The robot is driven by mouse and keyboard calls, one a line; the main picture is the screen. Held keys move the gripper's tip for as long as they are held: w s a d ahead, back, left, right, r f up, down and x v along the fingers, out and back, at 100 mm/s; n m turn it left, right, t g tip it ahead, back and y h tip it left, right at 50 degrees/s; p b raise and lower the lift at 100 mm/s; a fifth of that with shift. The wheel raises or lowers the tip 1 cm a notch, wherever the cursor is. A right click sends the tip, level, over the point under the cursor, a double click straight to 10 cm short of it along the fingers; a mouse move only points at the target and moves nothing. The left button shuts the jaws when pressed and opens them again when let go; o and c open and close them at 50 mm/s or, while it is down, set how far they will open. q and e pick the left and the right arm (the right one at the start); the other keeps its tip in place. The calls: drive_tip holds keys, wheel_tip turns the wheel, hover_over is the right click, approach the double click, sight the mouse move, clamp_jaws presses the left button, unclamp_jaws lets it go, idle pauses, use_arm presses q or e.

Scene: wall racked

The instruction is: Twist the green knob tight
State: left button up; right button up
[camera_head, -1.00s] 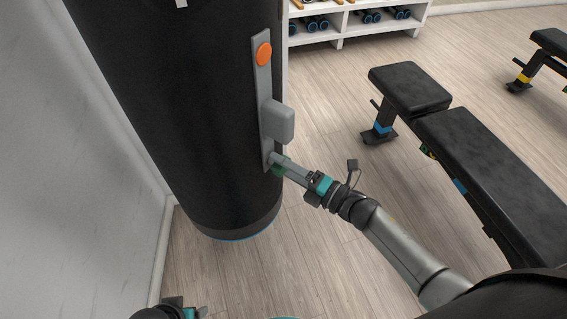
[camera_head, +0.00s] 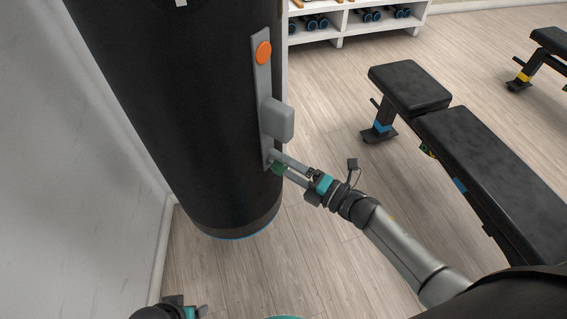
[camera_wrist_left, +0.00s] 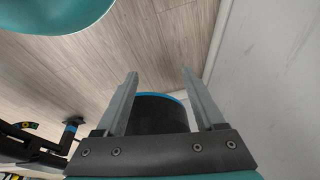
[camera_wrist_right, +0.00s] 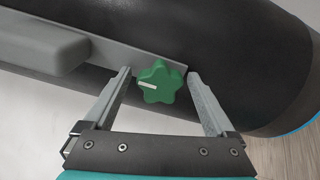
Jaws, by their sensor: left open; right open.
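The green knob (camera_wrist_right: 160,82) is star-shaped with a white mark and sits at the lower end of a grey plate (camera_head: 262,80) on the black cylinder. In the head view the knob (camera_head: 279,169) is partly covered by my right gripper (camera_head: 277,162). In the right wrist view my right gripper (camera_wrist_right: 160,72) is open, with one finger on each side of the knob and gaps to it. The knob lies between the fingertips. My left gripper (camera_wrist_left: 160,72) is open and empty, low at the left in the head view.
A grey block (camera_head: 279,121) and an orange round knob (camera_head: 264,53) are on the same plate above the green knob. A black bench (camera_head: 480,150) stands at right, and a white rack (camera_head: 340,25) at the back. A white wall (camera_head: 50,150) is at left.

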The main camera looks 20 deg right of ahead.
drive_tip(key=shift+s+d, duration=0.2)
drive_tip(key=shift+s, duration=0.1)
use_arm(q)
drive_tip(key=shift+g, duration=0.4)
drive_tip(key=s+f+p, duration=0.1)
drive_tip(key=f, duration=0.2)
drive_tip(key=s+a+f+p, duration=0.1)
drive_tip(key=f, duration=0.1)
drive_tip(key=shift+s+p, duration=0.3)
drive_tip(key=shift+s, duration=0.05)
use_arm(e)
drive_tip(key=v, duration=1.4)
drive_tip(key=shift+s+d, duration=0.15)
drive_tip(key=shift+s, duration=0.05)
